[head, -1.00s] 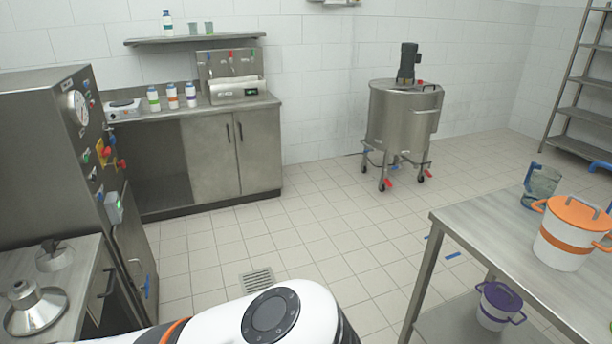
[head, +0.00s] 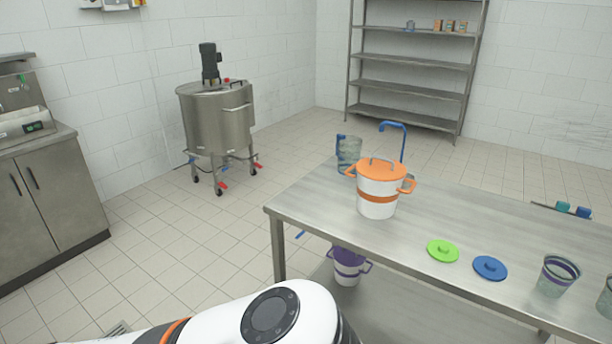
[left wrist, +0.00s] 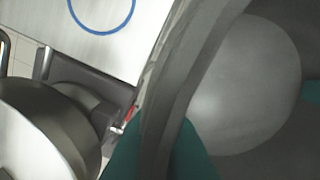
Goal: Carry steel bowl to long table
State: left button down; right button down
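The steel bowl (left wrist: 245,85) fills the right of the left wrist view, seen very close, with its dark rim running diagonally. My left gripper (left wrist: 157,150) has teal fingertips on both sides of that rim and appears shut on it. The bowl and both grippers are outside the head view; only a white link of my own arm shows at the bottom. A long steel table (head: 315,208) stands at the right of the head view, apart from me. My right gripper is in neither view.
On the table stand an orange-lidded white pot (head: 377,198), a jug (head: 349,152), a green lid (head: 443,251), a blue lid (head: 490,268) and a cup (head: 556,276). A purple-lidded pot (head: 347,268) is on its lower shelf. A wheeled steel tank (head: 218,120) stands behind; the tiled floor between is clear.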

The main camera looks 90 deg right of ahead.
aim_at(519, 254)
jog(key=z, duration=0.45)
jog(key=i+j+z, duration=0.1)
jog(key=z, duration=0.8)
jog(key=j+z, duration=0.1)
jog(key=z, duration=0.85)
jog(key=j+z, duration=0.15)
jog(key=z, duration=0.3)
jog(key=j+z, duration=0.1)
jog(key=z, duration=0.8)
jog(key=i+l+z, duration=0.35)
jog(key=i, duration=0.3)
jog(key=i+l, duration=0.5)
jog(key=i, duration=0.15)
